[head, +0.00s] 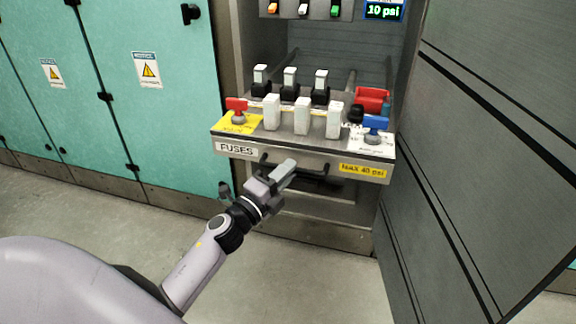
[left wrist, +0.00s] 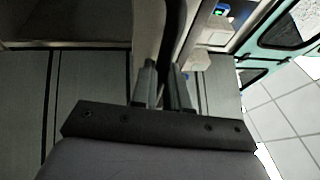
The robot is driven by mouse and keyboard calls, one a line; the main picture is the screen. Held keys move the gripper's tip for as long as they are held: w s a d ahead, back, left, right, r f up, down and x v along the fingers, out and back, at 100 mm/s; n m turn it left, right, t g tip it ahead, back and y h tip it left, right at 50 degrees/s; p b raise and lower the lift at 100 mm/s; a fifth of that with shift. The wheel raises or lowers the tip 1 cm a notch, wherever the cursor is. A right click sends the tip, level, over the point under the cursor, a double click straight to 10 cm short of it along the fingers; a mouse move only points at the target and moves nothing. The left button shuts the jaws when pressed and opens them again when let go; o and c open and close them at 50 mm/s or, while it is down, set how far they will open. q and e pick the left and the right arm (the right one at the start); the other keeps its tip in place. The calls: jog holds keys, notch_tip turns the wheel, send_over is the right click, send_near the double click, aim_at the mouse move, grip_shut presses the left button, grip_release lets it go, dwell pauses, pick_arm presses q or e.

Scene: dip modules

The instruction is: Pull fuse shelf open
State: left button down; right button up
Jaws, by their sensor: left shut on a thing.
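The fuse shelf (head: 300,160) is a grey metal drawer with a "FUSES" label, and it stands out from the cabinet. Its rails show behind it. Rows of white fuses (head: 302,116) stand on top, with a red valve knob at the left and a blue one at the right. A dark bar handle (head: 318,178) runs along the shelf's front. My left gripper (head: 285,170) is shut on this handle, near its left part. In the left wrist view the dark bar (left wrist: 176,40) passes between my gripper's fingers (left wrist: 163,88). My right gripper is not in view.
A grey cabinet door (head: 480,170) stands at the right, close to the shelf's right end. Teal cabinets (head: 150,120) with warning labels line the left. Buttons and a "10 psi" display (head: 383,11) sit above. The floor (head: 90,200) in front is clear.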

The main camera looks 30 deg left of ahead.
pick_arm(q)
jog(key=shift+s+d, duration=0.1)
jog(key=shift+s, duration=0.25)
jog(key=c, duration=1.1)
grip_release()
jog(key=shift+v, duration=3.6)
